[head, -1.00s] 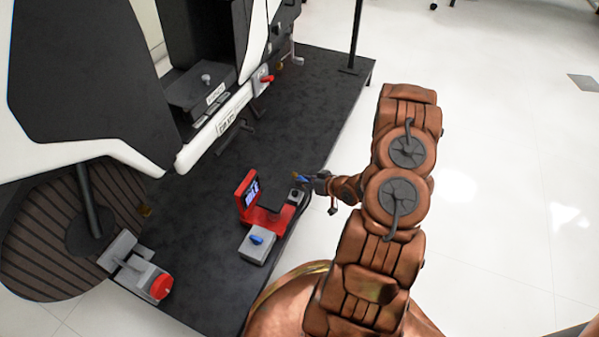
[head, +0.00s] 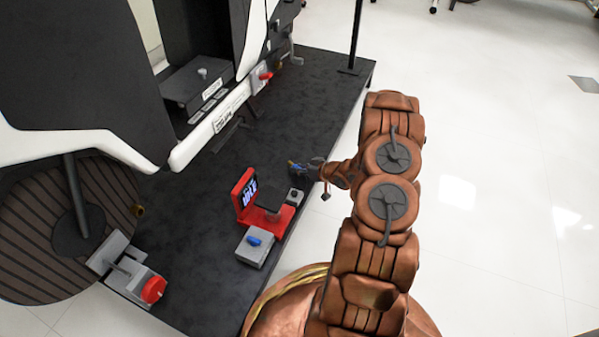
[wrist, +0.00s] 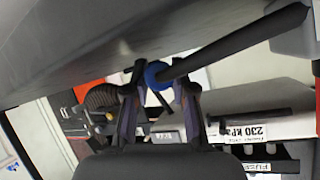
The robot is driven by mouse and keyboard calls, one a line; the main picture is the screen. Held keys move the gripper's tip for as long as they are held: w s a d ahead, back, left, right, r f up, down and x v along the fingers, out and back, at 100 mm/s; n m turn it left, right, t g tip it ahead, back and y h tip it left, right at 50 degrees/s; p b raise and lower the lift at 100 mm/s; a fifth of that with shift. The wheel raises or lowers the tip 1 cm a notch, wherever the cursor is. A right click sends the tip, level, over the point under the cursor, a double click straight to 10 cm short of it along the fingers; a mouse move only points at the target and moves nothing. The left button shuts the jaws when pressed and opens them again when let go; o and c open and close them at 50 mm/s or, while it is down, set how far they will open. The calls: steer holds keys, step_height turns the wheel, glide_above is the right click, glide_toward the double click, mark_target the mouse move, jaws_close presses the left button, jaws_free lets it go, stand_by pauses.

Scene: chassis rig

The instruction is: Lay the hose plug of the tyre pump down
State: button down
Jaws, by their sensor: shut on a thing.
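My gripper (head: 296,165) is over the black platform, near its right edge and behind the red unit. In the wrist view, its two fingers (wrist: 160,95) are shut on the blue hose plug (wrist: 155,73). A black hose (wrist: 240,45) runs from the plug to the upper right. The plug also shows as a small blue spot in the head view (head: 291,163). The red unit (head: 245,189) has an upright lit screen and a low red base; I cannot tell for sure that it is the tyre pump. I see no clear contact between plug and platform.
A grey box with a blue knob (head: 255,246) and a small grey box with a black button (head: 295,196) flank the red base. A grey fixture with a red knob (head: 152,289) stands front left. The black-and-white chassis (head: 100,80) rises at left. Bare platform (head: 310,110) lies behind my gripper.

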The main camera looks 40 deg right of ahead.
steer(key=shift+f+p, duration=0.35)
steer(key=shift+f, duration=0.25)
steer(key=c, duration=1.4)
jaws_free()
steer(key=o, duration=0.4)
steer(key=shift+s+a+f, duration=0.1)
steer(key=shift+a+f, duration=0.05)
steer(key=shift+f, duration=0.05)
steer(key=shift+o, duration=0.2)
steer(key=shift+r, duration=0.1)
